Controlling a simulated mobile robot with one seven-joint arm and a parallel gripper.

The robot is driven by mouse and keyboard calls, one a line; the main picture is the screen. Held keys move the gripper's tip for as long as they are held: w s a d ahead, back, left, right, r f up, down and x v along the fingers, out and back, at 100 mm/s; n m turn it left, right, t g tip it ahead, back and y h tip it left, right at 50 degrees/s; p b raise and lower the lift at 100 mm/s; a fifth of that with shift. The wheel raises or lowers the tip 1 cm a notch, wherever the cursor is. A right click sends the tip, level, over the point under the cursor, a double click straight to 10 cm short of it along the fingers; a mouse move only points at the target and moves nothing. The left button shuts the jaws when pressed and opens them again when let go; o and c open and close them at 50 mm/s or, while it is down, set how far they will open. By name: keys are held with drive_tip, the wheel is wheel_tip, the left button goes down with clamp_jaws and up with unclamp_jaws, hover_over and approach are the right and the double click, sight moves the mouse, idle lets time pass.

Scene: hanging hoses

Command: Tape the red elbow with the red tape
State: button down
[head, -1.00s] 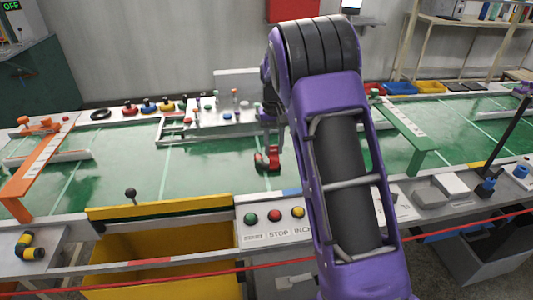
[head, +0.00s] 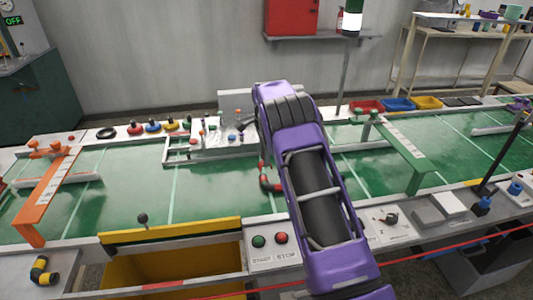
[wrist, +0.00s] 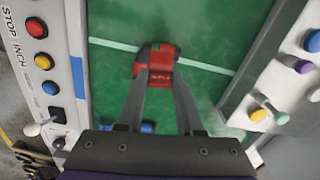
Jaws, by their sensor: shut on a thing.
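The red elbow (head: 268,178) shows over the green belt, just left of my arm in the head view. In the wrist view the red elbow (wrist: 157,60) sits at the fingertips, with a dark band at its left end. My gripper (wrist: 159,78) is shut on it. Whether the elbow touches the belt cannot be told. In the head view my arm hides most of the gripper. A small red round thing on a dark base (head: 135,128), possibly the red tape, stands at the back left beside similar blue and yellow ones.
An orange gate (head: 48,190) spans the belt at left and a green gate (head: 405,150) at right. A white rack with small coloured parts (head: 215,138) is behind. Front panel buttons (head: 270,240) and a yellow bin (head: 165,272) are nearer. The belt left of the elbow is clear.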

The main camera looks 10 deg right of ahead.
sight(264, 179)
drive_tip(key=shift+w+a+f+m, duration=0.2)
drive_tip(key=shift+w+m, duration=0.2)
drive_tip(key=shift+m, duration=0.4)
drive_tip(key=shift+p, duration=0.3)
drive_tip(key=shift+f+b, duration=1.05)
drive_tip(key=shift+f, duration=0.9)
drive_tip(key=shift+f+b, duration=0.3)
drive_tip(key=shift+f, duration=0.15)
drive_tip(key=shift+f+b, duration=0.35)
drive_tip(key=shift+f, duration=0.4)
drive_tip(key=shift+f+b, duration=0.5)
drive_tip(key=shift+f, duration=0.3)
idle(0.4)
drive_tip(key=shift+c, duration=2.4)
unclamp_jaws()
